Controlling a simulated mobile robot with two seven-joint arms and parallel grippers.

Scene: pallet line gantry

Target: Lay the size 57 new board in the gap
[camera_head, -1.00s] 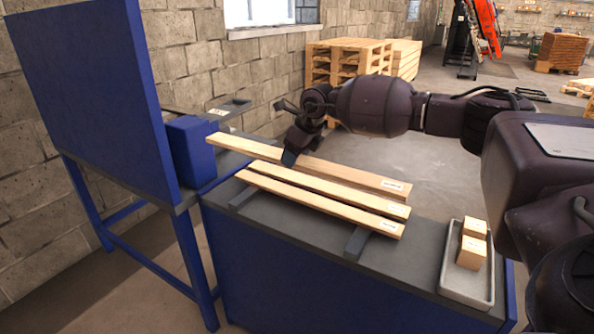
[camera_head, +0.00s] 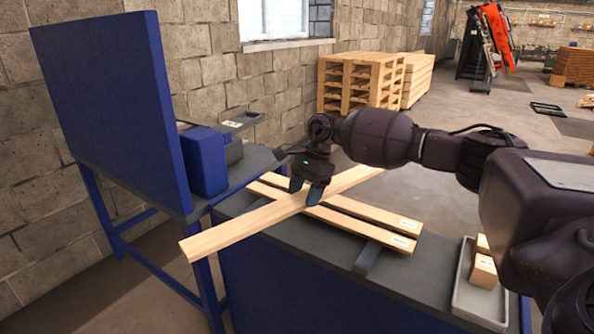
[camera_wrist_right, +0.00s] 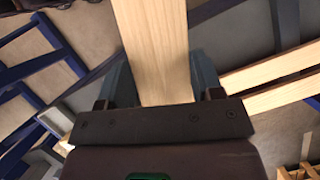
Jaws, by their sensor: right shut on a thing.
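My right gripper (camera_head: 308,192) is shut on a long pale wooden board (camera_head: 232,229), gripping it across its width near the middle. The held board slants over the two other boards, its near left end hanging out past the bench's edge; its label is not visible. In the right wrist view the board (camera_wrist_right: 153,45) runs between the two fingers. Two labelled boards, the front one (camera_head: 345,224) and the rear one (camera_head: 368,208), lie parallel on dark cross rails (camera_head: 367,258), a narrow gap between them. Their labels are too small to read. My left gripper is not in view.
A grey tray (camera_head: 466,303) with wooden blocks (camera_head: 483,270) stands at the right of the bench (camera_head: 420,283). A blue upright panel (camera_head: 115,110) and blue box (camera_head: 205,160) stand at the left. Stacked pallets (camera_head: 358,82) are behind.

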